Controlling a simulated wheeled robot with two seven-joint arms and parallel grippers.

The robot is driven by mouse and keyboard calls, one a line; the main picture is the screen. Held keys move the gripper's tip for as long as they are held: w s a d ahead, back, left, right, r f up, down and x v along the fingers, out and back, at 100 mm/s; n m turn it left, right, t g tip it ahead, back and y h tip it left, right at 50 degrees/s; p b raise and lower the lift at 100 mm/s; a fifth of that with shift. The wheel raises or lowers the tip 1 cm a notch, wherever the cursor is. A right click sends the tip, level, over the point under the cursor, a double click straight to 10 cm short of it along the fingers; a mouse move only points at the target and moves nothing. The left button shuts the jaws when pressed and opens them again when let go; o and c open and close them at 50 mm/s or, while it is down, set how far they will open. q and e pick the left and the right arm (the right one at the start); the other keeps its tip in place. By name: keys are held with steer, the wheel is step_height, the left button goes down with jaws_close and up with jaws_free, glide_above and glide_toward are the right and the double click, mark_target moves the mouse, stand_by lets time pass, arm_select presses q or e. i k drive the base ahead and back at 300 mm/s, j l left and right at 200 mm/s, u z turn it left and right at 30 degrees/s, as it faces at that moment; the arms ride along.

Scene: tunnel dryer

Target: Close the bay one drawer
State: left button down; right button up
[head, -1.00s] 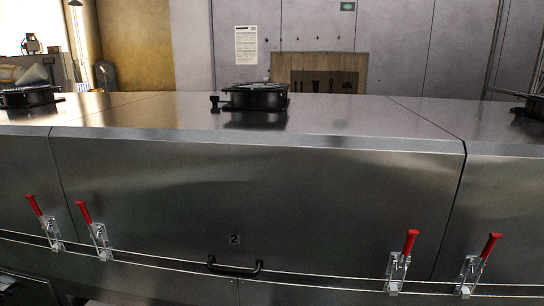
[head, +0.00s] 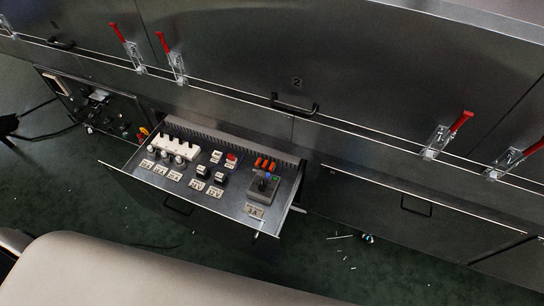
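An open drawer (head: 140,190) juts out from under the long steel dryer, left of the middle in the head view. Neither of my grippers is in view.
A closed front with a dark handle (head: 416,206) is to the right of the drawer. An open control box (head: 95,105) is to the left. Red-handled clamps (head: 171,58) and a black handle (head: 295,105) line the dryer panel marked 2. Small debris (head: 368,238) lies on the green floor.

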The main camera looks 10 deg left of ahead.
mark_target(223, 220)
steer(key=u, duration=1.5)
